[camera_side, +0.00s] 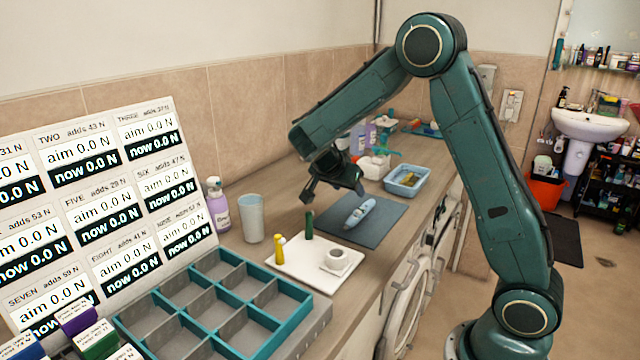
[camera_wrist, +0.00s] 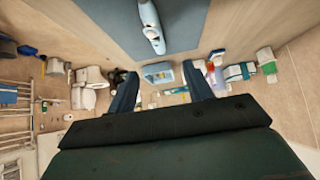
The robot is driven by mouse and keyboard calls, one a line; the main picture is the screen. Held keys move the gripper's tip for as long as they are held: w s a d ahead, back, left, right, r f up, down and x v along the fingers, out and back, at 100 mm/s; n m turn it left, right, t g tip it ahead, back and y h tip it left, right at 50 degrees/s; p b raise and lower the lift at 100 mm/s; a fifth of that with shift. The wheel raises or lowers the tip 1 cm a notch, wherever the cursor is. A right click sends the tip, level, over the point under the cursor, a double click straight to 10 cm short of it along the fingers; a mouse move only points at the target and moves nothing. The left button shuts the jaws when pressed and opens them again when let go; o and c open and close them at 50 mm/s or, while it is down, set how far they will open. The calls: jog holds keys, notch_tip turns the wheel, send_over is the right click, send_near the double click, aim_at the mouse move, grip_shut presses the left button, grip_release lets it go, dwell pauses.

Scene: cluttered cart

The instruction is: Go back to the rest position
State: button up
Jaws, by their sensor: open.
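My gripper (camera_side: 333,192) is open and empty in the side view. It hangs above the counter, over the far left part of the dark grey mat (camera_side: 385,222). In the wrist view its two fingers (camera_wrist: 162,90) stand wide apart with nothing held between them. A light blue-grey, boat-shaped object (camera_side: 360,212) lies on the mat, below my gripper and apart from it. It also shows at the top of the wrist view (camera_wrist: 150,22).
A white tray (camera_side: 325,285) holds a yellow bottle (camera_side: 280,250), a green upright piece (camera_side: 309,225) and a white roll (camera_side: 338,260). A teal divided box (camera_side: 215,310) stands in front, with display boards (camera_side: 100,200) behind. A grey cup (camera_side: 252,218), spray bottle (camera_side: 218,205) and blue basket (camera_side: 407,181) stand nearby.

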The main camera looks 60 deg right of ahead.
jog(key=shift+r, duration=0.1)
dwell(0.3)
jog(key=s+a+r+n+t+y, duration=0.4)
jog(key=s+a+r+n+y, duration=0.1)
jog(key=s+a+r+n, duration=0.45)
jog(key=s+a+r+n+t+y, duration=0.1)
jog(key=s+a+n+y, duration=0.2)
jog(key=s+a+n, duration=0.5)
jog(key=s+a, duration=0.2)
jog(key=s, duration=0.3)
jog(key=shift+s+a+t+y, duration=0.2)
jog(key=shift+t+y, duration=0.1)
jog(key=shift+r+n, duration=0.1)
jog(key=shift+n, duration=0.15)
